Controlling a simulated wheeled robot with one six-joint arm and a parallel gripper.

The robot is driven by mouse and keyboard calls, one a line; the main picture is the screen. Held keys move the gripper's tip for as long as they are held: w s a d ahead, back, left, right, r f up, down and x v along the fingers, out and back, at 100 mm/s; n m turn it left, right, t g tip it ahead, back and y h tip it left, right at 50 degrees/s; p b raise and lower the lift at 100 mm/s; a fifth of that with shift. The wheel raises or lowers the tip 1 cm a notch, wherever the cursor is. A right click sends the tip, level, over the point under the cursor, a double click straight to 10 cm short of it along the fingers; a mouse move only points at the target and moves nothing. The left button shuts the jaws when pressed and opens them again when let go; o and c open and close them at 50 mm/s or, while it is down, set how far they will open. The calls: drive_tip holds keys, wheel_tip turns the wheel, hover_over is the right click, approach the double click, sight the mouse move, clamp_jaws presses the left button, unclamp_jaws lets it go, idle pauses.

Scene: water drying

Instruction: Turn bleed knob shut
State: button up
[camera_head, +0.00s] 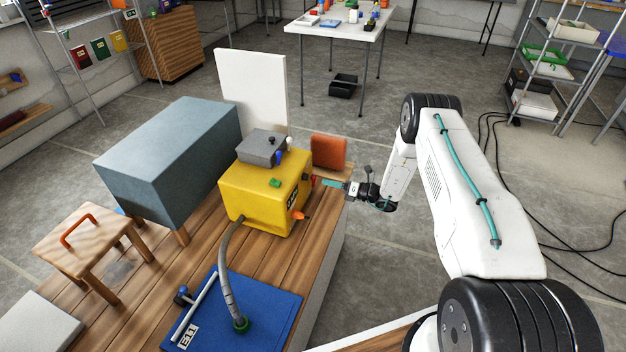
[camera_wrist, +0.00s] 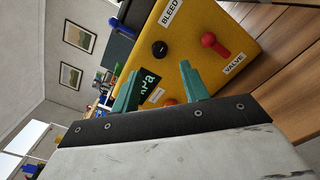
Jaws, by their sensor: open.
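A yellow box (camera_head: 245,190) stands on the wooden bench. The wrist view shows its yellow panel (camera_wrist: 190,62) with a BLEED label (camera_wrist: 170,10). A round black knob (camera_wrist: 159,48) sits nearest that label. A red lever knob (camera_wrist: 212,44) is beside the VALVE label (camera_wrist: 234,64). My gripper (camera_head: 331,183) is at the right side of the box. In the wrist view, my gripper (camera_wrist: 161,68) is open, its teal fingers apart and pointing at the panel. The black knob lies just beyond the fingertips, between their lines; contact is not visible.
A small dark display (camera_wrist: 149,82) and a red part (camera_wrist: 170,102) show between the fingers. A grey box (camera_head: 262,148) sits on top of the yellow box. An orange block (camera_head: 328,152) stands behind my gripper. A grey hose (camera_head: 226,270) runs to the blue mat (camera_head: 265,305).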

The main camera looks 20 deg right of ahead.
sight(305, 177)
drive_tip(key=x, duration=0.7)
drive_tip(key=shift+a, duration=0.1)
clamp_jaws()
